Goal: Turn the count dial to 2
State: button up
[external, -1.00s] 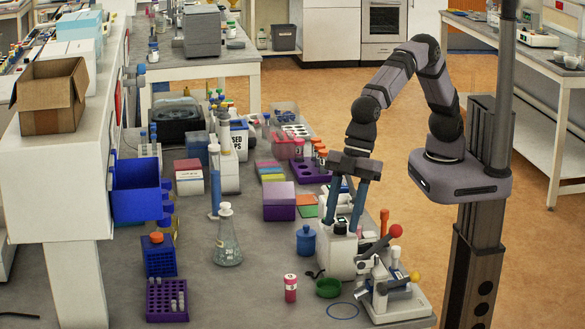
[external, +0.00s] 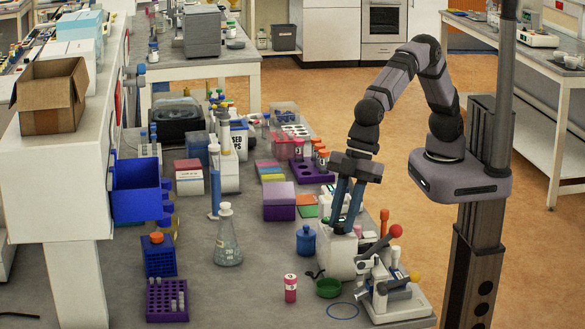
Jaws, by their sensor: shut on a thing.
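The white tablet machine (external: 338,262) stands near the right edge of the bench. My gripper (external: 345,229) points down at its top, with its two blue fingers close together. It is shut on the count dial, which is small and mostly hidden between the fingertips. The number the dial points to cannot be read from here.
A blue jar (external: 306,240), a red-labelled vial (external: 290,288) and a green dish (external: 328,287) are close by. A purple box (external: 279,202) stands behind left.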

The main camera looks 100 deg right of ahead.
jog(key=m, duration=0.2)
jog(key=m+h+b, duration=0.1)
jog(key=m, duration=0.1)
jog(key=m+t+h, duration=0.1)
jog(key=shift+s+a+m, duration=0.1)
jog(key=shift+a+m, duration=0.2)
jog(key=shift+m, duration=0.1)
jog(key=m+h, duration=0.1)
jog(key=m, duration=0.4)
jog(key=shift+a+h, duration=0.15)
jog(key=shift+h, duration=0.25)
jog(key=o, duration=1)
jog(key=shift+r, duration=0.1)
jog(key=shift+b+v, duration=0.9)
jog(key=shift+v, duration=2.75)
